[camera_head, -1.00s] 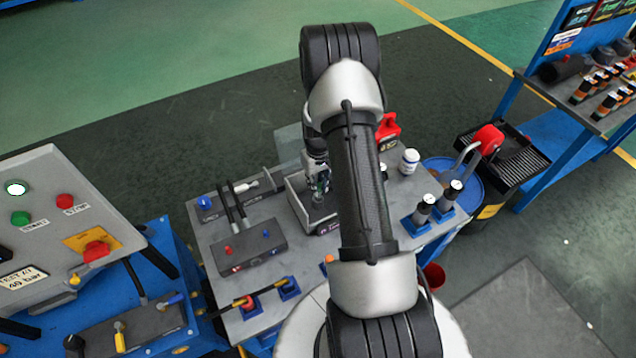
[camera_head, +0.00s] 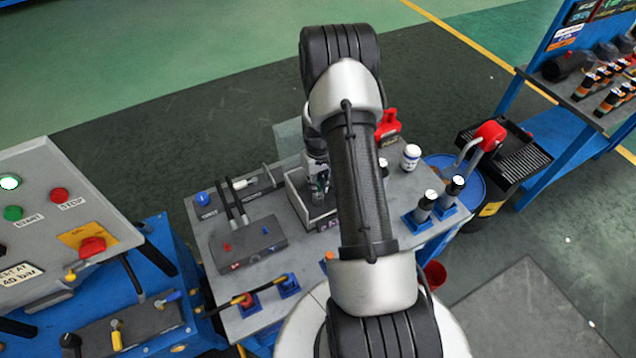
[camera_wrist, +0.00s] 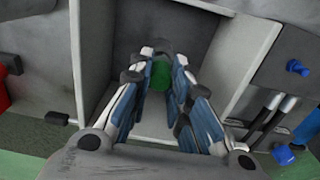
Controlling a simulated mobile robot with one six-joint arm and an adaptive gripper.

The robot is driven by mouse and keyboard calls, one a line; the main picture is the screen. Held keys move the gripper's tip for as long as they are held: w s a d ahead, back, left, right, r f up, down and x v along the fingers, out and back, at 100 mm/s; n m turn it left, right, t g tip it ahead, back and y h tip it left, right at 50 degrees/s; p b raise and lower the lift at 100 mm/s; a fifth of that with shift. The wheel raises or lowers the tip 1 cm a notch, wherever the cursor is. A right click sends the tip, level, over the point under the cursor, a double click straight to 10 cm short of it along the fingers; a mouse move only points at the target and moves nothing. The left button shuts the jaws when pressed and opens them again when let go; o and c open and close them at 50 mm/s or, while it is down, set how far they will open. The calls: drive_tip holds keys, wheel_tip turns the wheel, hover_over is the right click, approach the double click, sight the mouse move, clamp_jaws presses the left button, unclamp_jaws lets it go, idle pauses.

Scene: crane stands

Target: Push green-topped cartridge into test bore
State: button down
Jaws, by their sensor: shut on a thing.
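My gripper (camera_wrist: 162,85) is shut on the green-topped cartridge (camera_wrist: 161,73), whose round green top shows between the fingertips in the wrist view. The gripper and cartridge are inside or just above an open grey box (camera_wrist: 95,50) with light walls. In the head view my gripper (camera_head: 318,190) is over the same box (camera_head: 300,208) on the grey table, partly hidden by my arm. The lower part of the cartridge is hidden. A dark grey block (camera_head: 250,243) with red and blue caps stands left of the box; I cannot tell whether it has the test bore.
A control panel (camera_head: 60,215) is at the left.

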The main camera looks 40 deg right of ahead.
drive_tip(key=shift+f+b, duration=0.5)
drive_tip(key=shift+f, duration=0.2)
drive_tip(key=c, duration=1.4)
unclamp_jaws()
drive_tip(key=shift+r, duration=0.1)
drive_tip(key=shift+r+p, duration=1.45)
drive_tip(key=shift+r, duration=0.95)
